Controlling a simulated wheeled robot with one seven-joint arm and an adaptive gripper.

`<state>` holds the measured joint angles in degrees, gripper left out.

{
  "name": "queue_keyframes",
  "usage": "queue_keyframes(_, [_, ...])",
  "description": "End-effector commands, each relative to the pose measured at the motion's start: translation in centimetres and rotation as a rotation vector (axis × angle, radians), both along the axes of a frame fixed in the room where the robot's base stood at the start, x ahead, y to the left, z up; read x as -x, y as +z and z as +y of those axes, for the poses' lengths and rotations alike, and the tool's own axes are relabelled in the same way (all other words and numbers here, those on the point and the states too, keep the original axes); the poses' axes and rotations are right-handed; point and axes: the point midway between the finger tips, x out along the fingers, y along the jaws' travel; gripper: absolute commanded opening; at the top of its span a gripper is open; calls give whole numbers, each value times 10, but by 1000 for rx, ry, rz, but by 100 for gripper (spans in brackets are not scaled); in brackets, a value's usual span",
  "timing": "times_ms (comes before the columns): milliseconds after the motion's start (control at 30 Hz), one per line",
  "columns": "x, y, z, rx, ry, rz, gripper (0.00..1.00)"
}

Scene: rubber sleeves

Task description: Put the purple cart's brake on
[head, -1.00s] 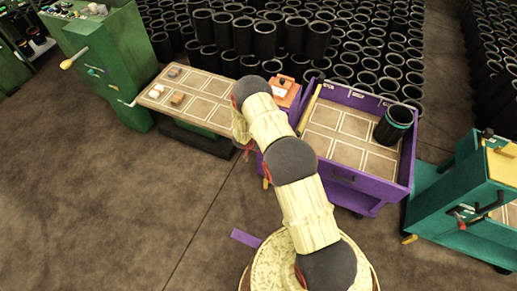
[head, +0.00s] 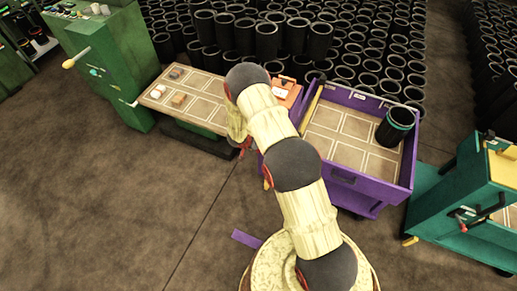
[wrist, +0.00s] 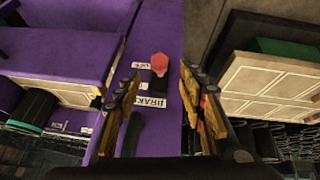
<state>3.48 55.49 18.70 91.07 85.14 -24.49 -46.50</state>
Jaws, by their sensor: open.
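The purple cart (head: 365,187) stands right of centre in the head view, with a tiled tray on top. In the wrist view its purple side panel (wrist: 165,30) carries a red knob (wrist: 159,64). A small white label that seems to read OFF (wrist: 140,66) is beside the knob. A BRAKE label (wrist: 150,101) is below it in the picture. My gripper (wrist: 163,95) is open, with one finger on each side of the BRAKE label in the picture. The knob appears beyond the fingertips, not held. In the head view my arm hides most of the gripper.
A dark sleeve (head: 394,128) stands in the cart's tray. A tiled table (head: 190,108) with small blocks is left of the cart, beside a green machine (head: 105,70). A teal machine (head: 460,205) stands close at right. Many black sleeves fill the back. Front-left floor is clear.

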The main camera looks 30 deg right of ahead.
Motion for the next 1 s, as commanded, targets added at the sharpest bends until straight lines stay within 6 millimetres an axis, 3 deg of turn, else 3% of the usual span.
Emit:
queue_keyframes(100, [5, 20, 10, 1, 2, 0, 40])
queue_keyframes(300, [11, 39, 19, 1, 1, 0, 40])
queue_keyframes(1000, [12, 43, 21, -3, -12, -6, 40])
